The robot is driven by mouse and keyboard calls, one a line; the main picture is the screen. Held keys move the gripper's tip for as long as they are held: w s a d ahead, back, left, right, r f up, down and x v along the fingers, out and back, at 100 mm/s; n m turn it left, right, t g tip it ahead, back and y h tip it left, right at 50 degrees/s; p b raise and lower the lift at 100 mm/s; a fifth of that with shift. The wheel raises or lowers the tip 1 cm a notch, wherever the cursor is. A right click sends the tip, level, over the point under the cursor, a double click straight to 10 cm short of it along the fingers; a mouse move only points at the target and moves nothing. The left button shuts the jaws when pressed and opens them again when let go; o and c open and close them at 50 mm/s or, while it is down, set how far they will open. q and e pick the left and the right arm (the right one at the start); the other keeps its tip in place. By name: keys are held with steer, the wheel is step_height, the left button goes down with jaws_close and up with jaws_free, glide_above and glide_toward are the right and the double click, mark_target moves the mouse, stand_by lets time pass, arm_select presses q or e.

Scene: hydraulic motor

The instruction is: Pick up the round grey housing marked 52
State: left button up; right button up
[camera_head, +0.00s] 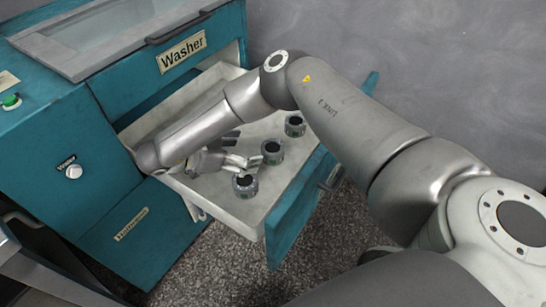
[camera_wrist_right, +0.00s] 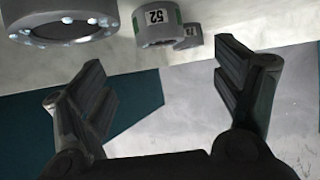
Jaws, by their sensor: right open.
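The round grey housing marked 52 (camera_wrist_right: 157,24) shows near the top centre of the right wrist view, its black-on-white label facing me. It stands on the pale drawer floor, ahead of my right gripper (camera_wrist_right: 160,78) and between the directions of its two spread fingers. My right gripper is open with nothing between its fingers. In the head view, my right gripper (camera_head: 240,160) is low over the drawer, beside a row of three housings. The marks are too small to read there. My left gripper is not in view.
A larger-looking housing (camera_wrist_right: 62,20) is at the wrist view's upper left, and a small grey part (camera_wrist_right: 188,36) lies behind the marked one. The head view shows housings at front (camera_head: 245,186), middle (camera_head: 272,153) and back (camera_head: 295,126). The open drawer (camera_head: 225,206) belongs to a teal washer (camera_head: 110,110).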

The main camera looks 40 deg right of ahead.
mark_target(271, 148)
steer(key=x, duration=0.5)
steer(key=shift+b, duration=0.4)
steer(key=shift+b+x, duration=0.65)
steer(key=shift+x, duration=1.6)
steer(key=shift+d+f, duration=0.25)
steer(key=shift+d, duration=0.25)
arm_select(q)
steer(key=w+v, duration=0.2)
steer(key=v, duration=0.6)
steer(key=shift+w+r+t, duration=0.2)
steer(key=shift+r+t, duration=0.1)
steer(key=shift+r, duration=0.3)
arm_select(e)
steer(key=c, duration=1.4)
